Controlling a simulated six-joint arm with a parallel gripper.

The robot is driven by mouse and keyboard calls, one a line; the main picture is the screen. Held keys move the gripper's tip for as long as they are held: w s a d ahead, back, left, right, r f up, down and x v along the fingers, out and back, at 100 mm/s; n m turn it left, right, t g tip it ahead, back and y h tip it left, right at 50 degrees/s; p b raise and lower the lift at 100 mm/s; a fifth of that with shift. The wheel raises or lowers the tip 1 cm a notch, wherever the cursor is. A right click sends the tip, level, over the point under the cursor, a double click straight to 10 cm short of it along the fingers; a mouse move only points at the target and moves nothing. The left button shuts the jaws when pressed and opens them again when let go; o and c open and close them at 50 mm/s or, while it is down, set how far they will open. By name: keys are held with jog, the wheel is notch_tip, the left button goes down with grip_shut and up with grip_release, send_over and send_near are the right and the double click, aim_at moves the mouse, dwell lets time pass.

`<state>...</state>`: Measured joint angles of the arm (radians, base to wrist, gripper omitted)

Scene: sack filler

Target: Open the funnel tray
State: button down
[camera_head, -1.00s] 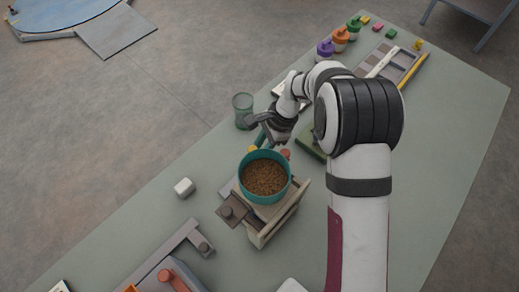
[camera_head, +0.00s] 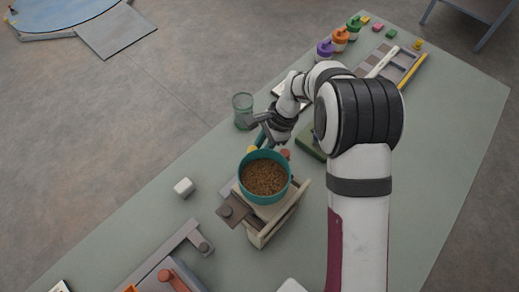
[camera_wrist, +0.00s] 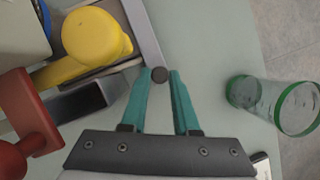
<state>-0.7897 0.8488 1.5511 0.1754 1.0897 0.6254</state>
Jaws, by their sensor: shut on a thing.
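The sack filler has a teal-rimmed funnel (camera_head: 246,185) full of brown grain, in the middle of the head view. My gripper (camera_head: 263,139) is just behind it, partly hidden by my wrist. How far the tray is out I cannot tell. An open grey box-like part (camera_wrist: 88,104) lies left of the fingers.
A yellow-knobbed lever (camera_wrist: 95,40) and a red lever (camera_wrist: 30,112) stand left of my fingers. A green-rimmed glass (camera_wrist: 275,103) stands on the right in the wrist view.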

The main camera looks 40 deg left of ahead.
jog(key=a, duration=1.1)
jog(key=c, duration=0.7)
grip_release()
jog(key=shift+o, duration=0.2)
jog(key=v, duration=1.5)
jog(key=shift+r, duration=0.4)
jog(key=shift+w, duration=0.1)
